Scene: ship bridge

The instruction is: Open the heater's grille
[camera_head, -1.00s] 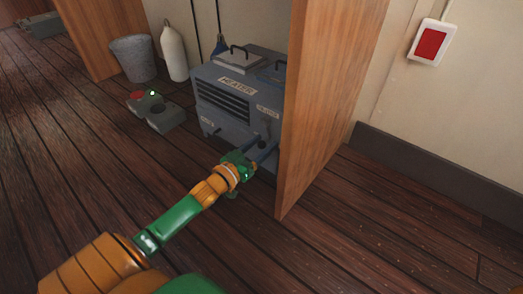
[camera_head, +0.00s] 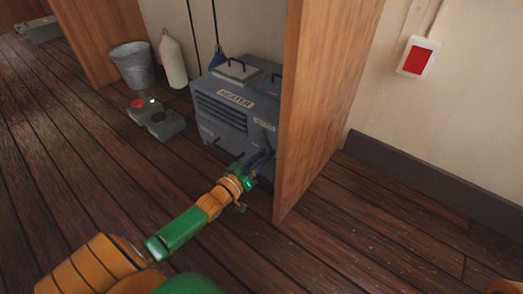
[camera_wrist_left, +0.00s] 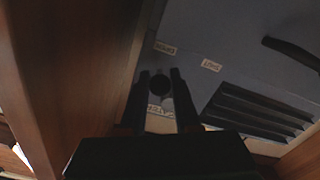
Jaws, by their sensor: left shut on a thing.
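The blue-grey heater (camera_head: 236,99) stands on the floor, its lower right front partly hidden by my left gripper and the wooden panel. Its dark slatted grille (camera_head: 220,111) is on the front; the slats also show in the left wrist view (camera_wrist_left: 258,110). My left gripper (camera_head: 263,161) is at the heater's lower right front. In the left wrist view, the gripper's fingers (camera_wrist_left: 160,88) are shut on a dark round knob (camera_wrist_left: 160,84). Two small labels, seemingly OPEN (camera_wrist_left: 165,47) and SHUT (camera_wrist_left: 211,66), are beside it. My right gripper is not in view.
A wooden panel (camera_head: 325,100) stands close to the right of my left gripper. A control box (camera_head: 157,118) with red and green buttons, a bucket (camera_head: 133,66) and a white cylinder (camera_head: 173,60) are left of the heater. The floor in front is clear.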

